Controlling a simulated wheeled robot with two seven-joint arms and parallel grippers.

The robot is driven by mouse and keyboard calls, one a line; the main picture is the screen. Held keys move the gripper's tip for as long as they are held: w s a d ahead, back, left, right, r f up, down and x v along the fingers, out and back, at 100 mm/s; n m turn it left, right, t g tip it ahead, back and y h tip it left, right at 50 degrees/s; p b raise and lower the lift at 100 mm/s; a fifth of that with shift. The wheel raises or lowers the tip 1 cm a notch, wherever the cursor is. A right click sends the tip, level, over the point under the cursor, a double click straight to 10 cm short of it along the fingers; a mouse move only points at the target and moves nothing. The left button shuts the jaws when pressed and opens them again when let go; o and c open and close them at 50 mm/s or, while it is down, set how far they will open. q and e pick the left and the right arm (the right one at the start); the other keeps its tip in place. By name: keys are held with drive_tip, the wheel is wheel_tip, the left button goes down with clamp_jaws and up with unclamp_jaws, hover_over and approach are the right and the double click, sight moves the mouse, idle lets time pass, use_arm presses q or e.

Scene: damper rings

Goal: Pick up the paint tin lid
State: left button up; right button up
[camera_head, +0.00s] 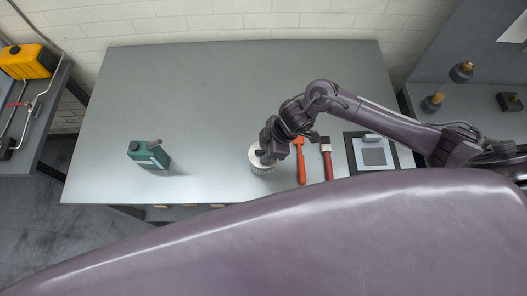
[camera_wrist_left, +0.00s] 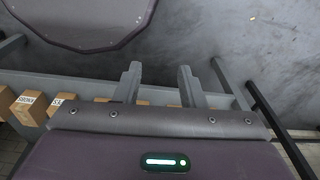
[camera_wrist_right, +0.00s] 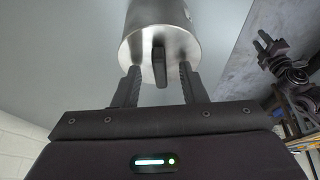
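The paint tin (camera_head: 262,168) stands near the table's front edge, partly hidden by my right gripper (camera_head: 265,157) above it. In the right wrist view the tin (camera_wrist_right: 150,12) is a shiny metal cylinder. Its round lid (camera_wrist_right: 138,50) faces the camera and has a dark upright knob (camera_wrist_right: 160,66). The fingers of my right gripper (camera_wrist_right: 158,84) are apart, one on each side of the knob, with a gap on both sides. My left gripper (camera_wrist_left: 160,80) is open and empty in the left wrist view; the head view does not show it.
On the table (camera_head: 200,85), an orange-handled tool (camera_head: 300,163), a red-handled brush (camera_head: 327,160) and a dark board with a grey pad (camera_head: 372,152) lie right of the tin. A green canister (camera_head: 148,155) stands left. Boxes (camera_wrist_left: 30,107) sit on a shelf near my left gripper.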

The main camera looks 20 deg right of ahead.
use_arm(q)
drive_tip(key=shift+s+a+f, duration=0.1)
drive_tip(key=shift+s+a, duration=0.05)
drive_tip(key=shift+s, duration=0.7)
use_arm(e)
clamp_jaws()
